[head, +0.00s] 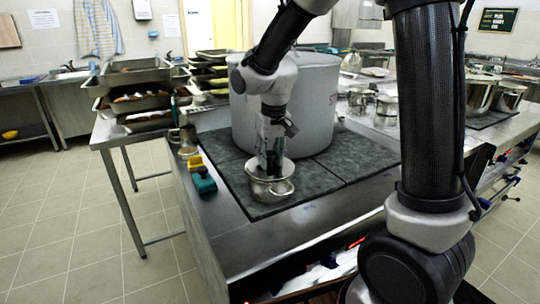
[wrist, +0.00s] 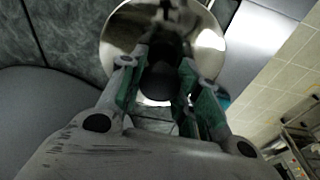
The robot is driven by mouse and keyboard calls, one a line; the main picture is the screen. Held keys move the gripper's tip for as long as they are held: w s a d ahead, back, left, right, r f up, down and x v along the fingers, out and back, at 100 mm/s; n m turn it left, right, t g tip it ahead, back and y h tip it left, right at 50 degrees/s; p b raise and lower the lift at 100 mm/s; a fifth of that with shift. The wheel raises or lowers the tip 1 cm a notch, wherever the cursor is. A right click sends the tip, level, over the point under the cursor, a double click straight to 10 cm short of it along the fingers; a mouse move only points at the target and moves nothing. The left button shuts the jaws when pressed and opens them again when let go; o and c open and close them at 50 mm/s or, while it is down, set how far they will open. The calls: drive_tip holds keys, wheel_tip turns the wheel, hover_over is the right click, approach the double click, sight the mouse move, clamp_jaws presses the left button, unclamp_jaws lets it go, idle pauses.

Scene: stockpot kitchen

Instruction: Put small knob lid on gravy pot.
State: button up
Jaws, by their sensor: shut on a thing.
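The small knob lid is a shiny round metal disc (wrist: 122,32) under my gripper in the wrist view. My gripper (head: 271,172) points straight down and is shut on the lid's knob; in the wrist view its green-padded fingers (wrist: 167,62) flank something dark, and the knob itself is mostly hidden. The gravy pot (head: 268,190) is a small steel pot with side handles on the dark mat, directly beneath my gripper. The lid (head: 254,168) shows at the pot's rim in the head view. I cannot tell whether it is fully seated.
A large grey stockpot (head: 316,105) stands close behind my gripper. Yellow and green-blue blocks (head: 204,182) lie at the counter's left edge. Stacked trays (head: 135,90) are at the back left, and steel pots (head: 481,93) at the back right. The dark mat (head: 345,157) is bare to the right.

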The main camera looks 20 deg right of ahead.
drive_tip(key=o, duration=1.2)
drive_tip(key=shift+c, duration=0.2)
drive_tip(key=shift+r, duration=0.1)
wheel_tip(320, 180, up, 12)
drive_tip(key=s, duration=0.2)
drive_tip(key=s+d+t, duration=0.1)
drive_tip(key=s+d, duration=0.6)
drive_tip(key=s, duration=0.4)
drive_tip(key=s+d+m+t, duration=0.1)
drive_tip(key=s+d, duration=0.7)
drive_tip(key=s, duration=0.3)
drive_tip(key=shift+t, duration=0.3)
